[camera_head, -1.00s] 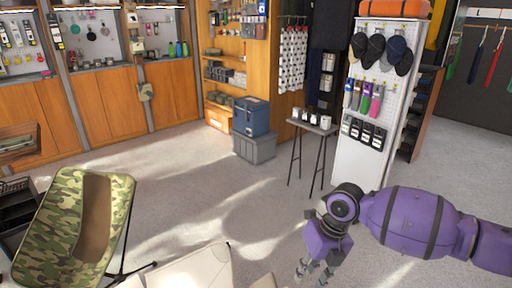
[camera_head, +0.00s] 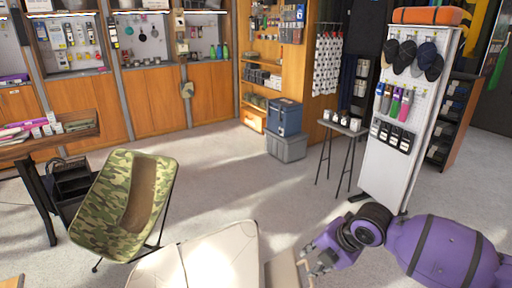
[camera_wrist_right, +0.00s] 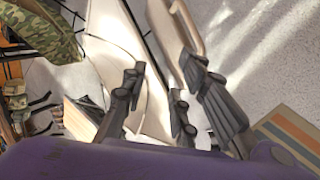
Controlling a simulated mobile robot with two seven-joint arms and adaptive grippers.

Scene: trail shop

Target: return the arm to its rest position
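My right arm comes in from the lower right of the head view, purple with dark bands. Its gripper (camera_head: 308,264) hangs low, beside the right edge of a cream folding chair. My left arm and gripper are not in view.
The cream chair (camera_head: 215,262) fills the bottom middle, with a camouflage chair (camera_head: 112,200) to its left. A small side table (camera_head: 343,128) and a white pegboard stand (camera_head: 385,175) with caps stand beyond my arm. A wooden table (camera_head: 60,140) is at left. Grey floor lies open between.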

